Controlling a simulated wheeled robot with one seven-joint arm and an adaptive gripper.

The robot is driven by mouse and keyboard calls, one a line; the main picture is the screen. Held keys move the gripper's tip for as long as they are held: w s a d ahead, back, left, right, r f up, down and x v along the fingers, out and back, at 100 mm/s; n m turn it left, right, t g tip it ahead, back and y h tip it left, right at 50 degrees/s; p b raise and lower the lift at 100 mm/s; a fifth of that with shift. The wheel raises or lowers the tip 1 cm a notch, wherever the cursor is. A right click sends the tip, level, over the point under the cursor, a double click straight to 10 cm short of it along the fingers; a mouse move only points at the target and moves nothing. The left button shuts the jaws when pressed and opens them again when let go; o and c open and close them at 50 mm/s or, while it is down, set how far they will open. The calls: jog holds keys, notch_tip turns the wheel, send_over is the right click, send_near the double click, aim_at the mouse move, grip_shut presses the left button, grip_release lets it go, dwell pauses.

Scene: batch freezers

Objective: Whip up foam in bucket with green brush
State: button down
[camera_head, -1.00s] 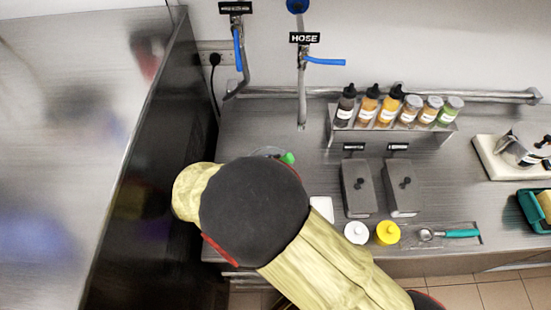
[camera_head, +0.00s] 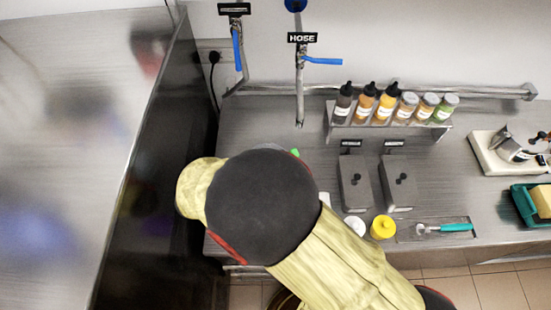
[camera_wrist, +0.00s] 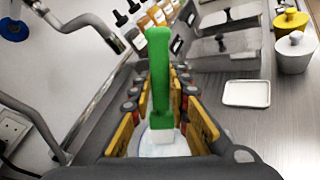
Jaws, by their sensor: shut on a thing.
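The green brush (camera_wrist: 160,75) stands upright between my gripper's fingers in the wrist view, its pale lower end pointing down. My gripper (camera_wrist: 163,118) is shut on the brush. Below it, a whitish round area (camera_wrist: 150,145) shows, which looks like the bucket with foam; most of it is hidden by the fingers. In the head view only a small green tip of the brush (camera_head: 295,153) shows past my arm. My arm hides the bucket and gripper there.
Hose tap (camera_head: 299,90) and a second tap (camera_head: 239,60) hang above the counter. A bottle shelf (camera_head: 385,130), two lidded grey containers (camera_head: 355,185), a white jar (camera_head: 354,225) and a yellow jar (camera_head: 383,228) stand right. A white tray (camera_wrist: 247,93) lies near. A dark panel (camera_head: 150,180) borders the left.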

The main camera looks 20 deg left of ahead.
jog(key=shift+s+d+r+p, duration=0.1)
jog(key=shift+d+r+p, duration=0.45)
jog(key=shift+r, duration=0.25)
jog(key=shift+s+d+r+p, duration=0.1)
jog(key=shift+d+r+p, duration=0.35)
jog(key=shift+r+p, duration=0.3)
jog(key=shift+s+d+r+p, duration=0.1)
jog(key=shift+d+r+p, duration=0.4)
jog(key=shift+r, duration=0.4)
notch_tip(320, 180, up, 5)
jog(key=p, duration=0.3)
